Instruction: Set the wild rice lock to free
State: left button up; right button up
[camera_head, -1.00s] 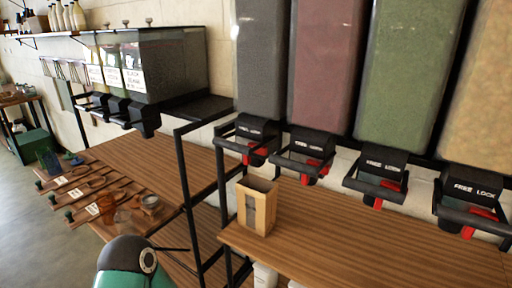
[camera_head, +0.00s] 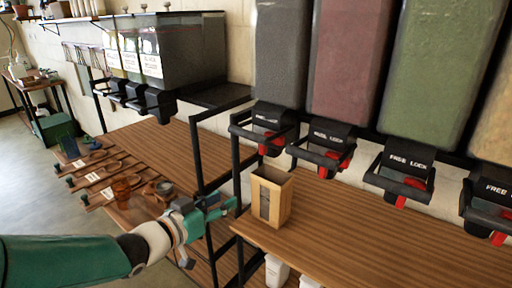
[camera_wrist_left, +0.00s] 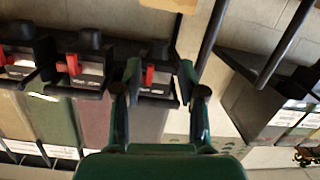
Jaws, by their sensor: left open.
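A row of black dispenser heads hangs under tall bins. Each has a red lever and a FREE / LOCK label. No name reading wild rice is legible on these bins. The leftmost head (camera_head: 268,122) is under the dark grey bin (camera_head: 280,55), and its red lever (camera_head: 270,148) points down. My left gripper (camera_head: 221,207) is open and empty, below and left of that head, beside the table edge. In the left wrist view, which looks upside down, that red lever (camera_wrist_left: 150,75) appears between the open fingers (camera_wrist_left: 160,77), apparently beyond them. My right gripper is out of view.
A wooden box (camera_head: 271,197) stands on the right table (camera_head: 350,235) under the heads. A black metal frame (camera_head: 197,155) rises near my left arm. Clear bins (camera_head: 185,50) hang behind, above a table with wooden scoops and jars.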

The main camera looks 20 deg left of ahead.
pick_arm(q)
notch_tip(320, 180, up, 8)
jog(key=s+r+m+t+h, duration=0.1)
jog(key=s+m+t, duration=0.1)
jog(key=s, duration=0.1)
jog(key=p, duration=0.3)
send_near(272, 146)
jog(key=w, duration=0.1)
jog(key=w+r, duration=0.1)
jog(key=w, duration=0.1)
jog(key=w+d+r, duration=0.1)
jog(key=w, duration=0.1)
jog(key=shift+r, duration=0.15)
grip_shut()
